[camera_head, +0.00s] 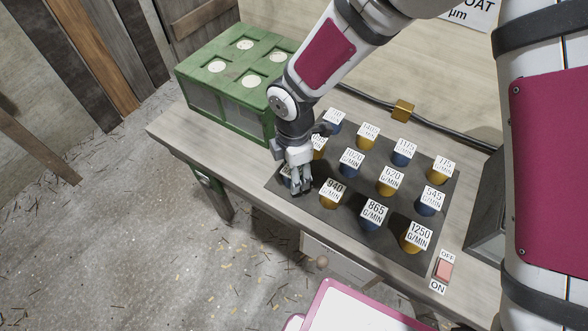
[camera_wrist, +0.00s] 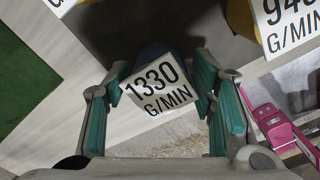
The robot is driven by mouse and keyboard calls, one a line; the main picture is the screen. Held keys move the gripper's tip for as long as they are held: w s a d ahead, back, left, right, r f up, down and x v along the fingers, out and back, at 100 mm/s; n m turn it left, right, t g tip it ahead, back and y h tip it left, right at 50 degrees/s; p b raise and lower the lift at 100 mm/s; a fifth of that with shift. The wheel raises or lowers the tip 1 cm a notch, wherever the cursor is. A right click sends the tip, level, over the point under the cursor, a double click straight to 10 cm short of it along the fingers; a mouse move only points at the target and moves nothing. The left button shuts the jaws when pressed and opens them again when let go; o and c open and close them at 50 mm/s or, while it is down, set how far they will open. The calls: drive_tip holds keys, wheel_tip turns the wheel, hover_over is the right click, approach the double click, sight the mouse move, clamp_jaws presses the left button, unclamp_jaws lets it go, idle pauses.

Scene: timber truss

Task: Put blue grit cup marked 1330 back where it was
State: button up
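The blue grit cup marked 1330 (camera_wrist: 155,87) shows in the wrist view, with its white label facing the camera and part of its blue body showing behind. In the head view this cup (camera_head: 286,180) is at the front left corner of the dark mat, mostly hidden by my gripper (camera_head: 301,190). In the wrist view my gripper (camera_wrist: 160,62) has its teal-padded fingers on either side of the cup. The fingers look spread, with small gaps beside the blue body. The cup's base is hidden.
The dark mat (camera_head: 398,229) holds several blue and yellow labelled cups, with the yellow 940 cup (camera_head: 331,191) close by on the right. A green box (camera_head: 209,98) with round openings stands behind left. A red switch (camera_head: 444,269) is at the bench's right. The bench's front edge is near.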

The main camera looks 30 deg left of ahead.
drive_tip(key=shift+r, duration=0.1)
wheel_tip(320, 180, up, 12)
drive_tip(key=p, duration=0.1)
drive_tip(key=shift+r+p, duration=0.15)
drive_tip(key=shift+p, duration=0.2)
idle(0.3)
drive_tip(key=d+r+m+t+h, duration=0.1)
drive_tip(key=d+r+m, duration=0.35)
drive_tip(key=d, duration=0.35)
drive_tip(key=w+d+r+m, duration=0.1)
drive_tip(key=d+r+m, duration=0.3)
drive_tip(key=d+r, duration=0.3)
drive_tip(key=d+r+m+t+h, duration=0.1)
drive_tip(key=d+r+m, duration=0.35)
drive_tip(key=d, duration=0.45)
drive_tip(key=s+d+r+m+y, duration=0.2)
drive_tip(key=s+d+m, duration=1.2)
drive_tip(key=s+m, duration=0.1)
drive_tip(key=shift+s+r+m, duration=0.3)
drive_tip(key=shift+r, duration=0.05)
